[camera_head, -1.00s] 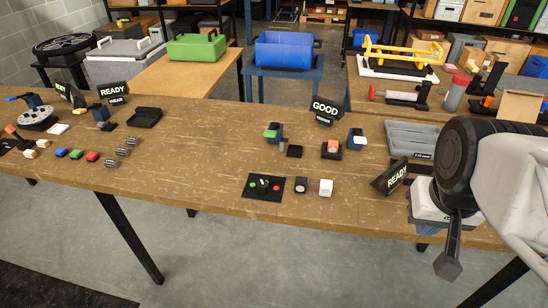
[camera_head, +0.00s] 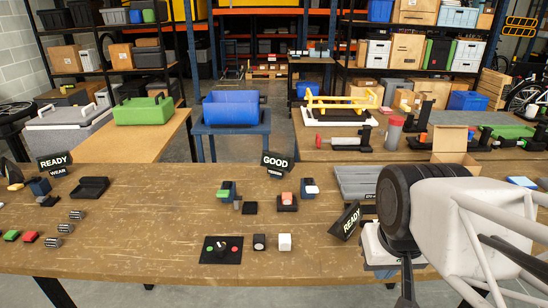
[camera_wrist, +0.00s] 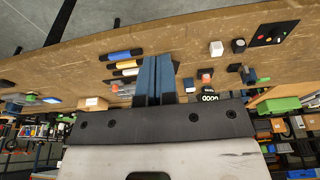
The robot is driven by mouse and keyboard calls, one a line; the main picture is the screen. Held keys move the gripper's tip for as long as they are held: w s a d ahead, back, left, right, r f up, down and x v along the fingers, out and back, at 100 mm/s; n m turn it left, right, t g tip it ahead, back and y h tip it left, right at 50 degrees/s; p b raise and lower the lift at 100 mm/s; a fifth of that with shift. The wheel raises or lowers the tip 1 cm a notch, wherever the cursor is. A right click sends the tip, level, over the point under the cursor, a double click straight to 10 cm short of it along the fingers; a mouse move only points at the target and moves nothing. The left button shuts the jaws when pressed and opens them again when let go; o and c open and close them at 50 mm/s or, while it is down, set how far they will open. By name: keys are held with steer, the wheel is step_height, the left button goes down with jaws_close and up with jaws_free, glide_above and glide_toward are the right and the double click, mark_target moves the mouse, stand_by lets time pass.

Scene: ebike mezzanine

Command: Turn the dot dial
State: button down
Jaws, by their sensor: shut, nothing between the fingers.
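The dot dial looks to be the black plate (camera_head: 234,257) with a small knob between a green and a red dot. It lies flat near the front edge of the wooden table, left of centre in the head view. It also shows at the upper right of the wrist view (camera_wrist: 262,41). A black cube with a pale round spot (camera_head: 259,242) and a white cube (camera_head: 285,242) stand to its right. My gripper (camera_head: 407,292) is at the bottom right of the head view, well right of the dial. In the wrist view its fingers (camera_wrist: 155,62) are together and empty.
Behind the dial are small coloured blocks on holders (camera_head: 287,202) and a GOOD sign (camera_head: 276,165). The tabletop (camera_head: 150,235) left of the dial is mostly clear.

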steer(key=c, duration=1.5)
jaws_free()
steer(key=o, duration=0.5)
steer(key=shift+w+a, duration=0.25)
steer(key=shift+w, duration=0.2)
steer(key=shift+o, duration=1.2)
steer(key=w+a, duration=0.6)
steer(key=w, duration=0.2)
steer(key=shift+w+f+m+g, duration=0.3)
steer(key=shift+f+g, duration=0.1)
steer(key=shift+m+g, duration=0.8)
steer(key=shift+g, duration=0.1)
steer(key=w+a+f, duration=0.4)
steer(key=w+a, duration=0.1)
steer(key=a, duration=0.3)
steer(key=w+a+f, duration=0.4)
steer(key=w+a, duration=0.1)
steer(key=a, duration=0.4)
steer(key=w+a+f, duration=0.4)
steer(key=w+a, duration=0.1)
steer(key=a, duration=0.4)
steer(key=shift+f, duration=0.4)
steer(key=shift+a+f, duration=0.35)
steer(key=shift+a, duration=0.1)
